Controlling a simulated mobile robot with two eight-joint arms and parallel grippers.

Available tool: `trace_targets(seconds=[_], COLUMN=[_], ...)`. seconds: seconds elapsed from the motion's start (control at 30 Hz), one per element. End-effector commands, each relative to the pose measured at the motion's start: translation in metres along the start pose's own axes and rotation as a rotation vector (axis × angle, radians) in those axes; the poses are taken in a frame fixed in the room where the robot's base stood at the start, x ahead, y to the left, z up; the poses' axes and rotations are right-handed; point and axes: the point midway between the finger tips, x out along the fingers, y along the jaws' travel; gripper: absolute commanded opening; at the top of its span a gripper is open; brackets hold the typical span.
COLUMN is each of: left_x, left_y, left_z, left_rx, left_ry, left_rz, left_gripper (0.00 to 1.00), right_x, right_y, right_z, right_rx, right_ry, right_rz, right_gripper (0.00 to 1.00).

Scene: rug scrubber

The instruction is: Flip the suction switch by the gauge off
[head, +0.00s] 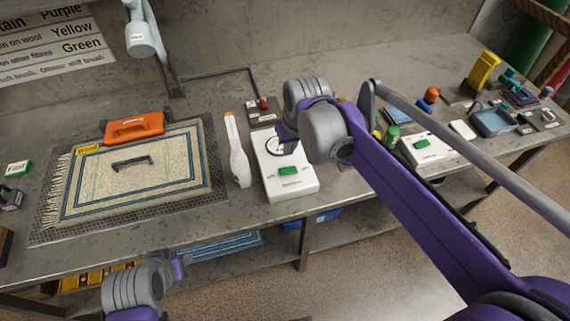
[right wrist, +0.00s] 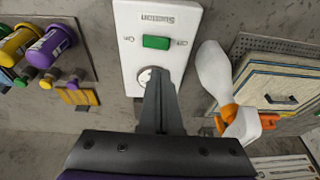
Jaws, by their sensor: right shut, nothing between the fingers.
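The white suction box (head: 300,187) stands on the bench in the middle of the head view. Its green switch (head: 288,171) lies between small labels, and in the right wrist view the switch (right wrist: 156,42) shows between "On" at left and "Off" at right, with the picture upside down. I cannot tell which way the switch is tipped. The round gauge (right wrist: 146,76) is partly covered by my right gripper (right wrist: 158,74). That gripper is shut and empty, its tips over the gauge, apart from the switch. My left gripper (head: 180,267) is low in the head view; its jaws are unclear.
A fringed rug (head: 170,190) with an orange tool (head: 134,128) lies farther left. A second white box (head: 425,149) with a green switch stands to the right. The bench's front edge is close.

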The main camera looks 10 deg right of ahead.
Motion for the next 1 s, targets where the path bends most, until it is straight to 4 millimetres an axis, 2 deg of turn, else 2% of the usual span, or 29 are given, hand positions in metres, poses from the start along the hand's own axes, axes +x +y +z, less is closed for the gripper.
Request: trace_targets(seconds=[0.03, 0.2, 0.4, 0.6, 1.0], left_x=[0.001, 0.003, 0.004, 0.004, 0.008], left_y=[0.0, 0.0, 0.0, 0.0, 0.0], left_z=[0.002, 0.004, 0.005, 0.005, 0.009], left_rx=[0.0, 0.0, 0.0, 0.0, 0.0], left_ry=[-0.001, -0.003, -0.004, -0.004, -0.008], left_rz=[0.0, 0.0, 0.0, 0.0, 0.0], left_gripper=[0.5, 0.5, 0.5, 0.5, 0.5], right_x=[0.013, 0.049, 0.076, 0.087, 0.092], right_y=[0.0, 0.0, -0.002, -0.003, -0.005], right_z=[0.0, 0.0, 0.008, 0.011, 0.013], right_rx=[0.0, 0.0, 0.0, -0.001, -0.001], right_ry=[-0.001, -0.001, 0.0, 0.0, -0.001], right_rz=[0.0, 0.0, 0.0, 0.0, 0.0], right_gripper=[0.0, 0.0, 0.0, 0.0, 0.0])
